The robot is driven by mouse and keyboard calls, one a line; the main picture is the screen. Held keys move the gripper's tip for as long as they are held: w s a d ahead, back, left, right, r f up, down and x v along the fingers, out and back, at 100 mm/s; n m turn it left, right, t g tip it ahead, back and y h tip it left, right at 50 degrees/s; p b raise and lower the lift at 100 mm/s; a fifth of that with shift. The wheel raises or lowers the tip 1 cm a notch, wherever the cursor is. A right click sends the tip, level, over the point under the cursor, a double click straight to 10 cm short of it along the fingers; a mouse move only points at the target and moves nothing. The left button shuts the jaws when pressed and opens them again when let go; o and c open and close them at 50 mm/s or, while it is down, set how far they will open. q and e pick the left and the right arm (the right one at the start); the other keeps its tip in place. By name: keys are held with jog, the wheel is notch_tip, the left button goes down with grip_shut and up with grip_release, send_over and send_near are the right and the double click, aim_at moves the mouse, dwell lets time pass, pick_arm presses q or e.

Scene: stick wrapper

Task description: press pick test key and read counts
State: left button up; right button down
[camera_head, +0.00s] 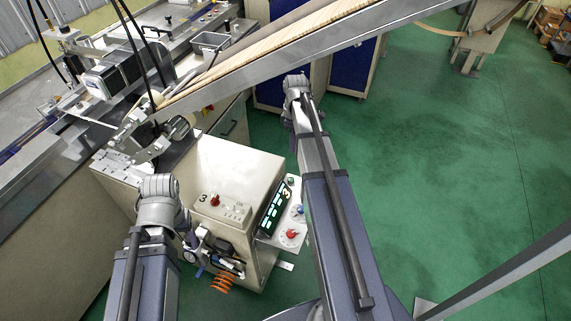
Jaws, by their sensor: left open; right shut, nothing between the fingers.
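A beige cabinet (240,168) stands in the middle, with a small box marked 3 and a red knob (215,201) on top. A dark display (274,208) with rows of pale green digits faces right on it; the digits are too small to read. Beside it is a light panel (268,240) with a red dial (291,234) and small controls. I cannot tell which control is the pick test key.
An orange coil (222,283) hangs below my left gripper. A long sloping chute with pale sticks (270,40) crosses above the cabinet. Machinery (110,75) fills the left. The green floor (450,150) at right is largely clear; a metal rail (510,270) crosses lower right.

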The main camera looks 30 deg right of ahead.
jog(key=shift+w, duration=0.1)
dwell(0.3)
jog(key=b, duration=1.4)
send_near(291, 179)
notch_tip(291, 179, down, 7)
jog(key=shift+a+r, duration=0.1)
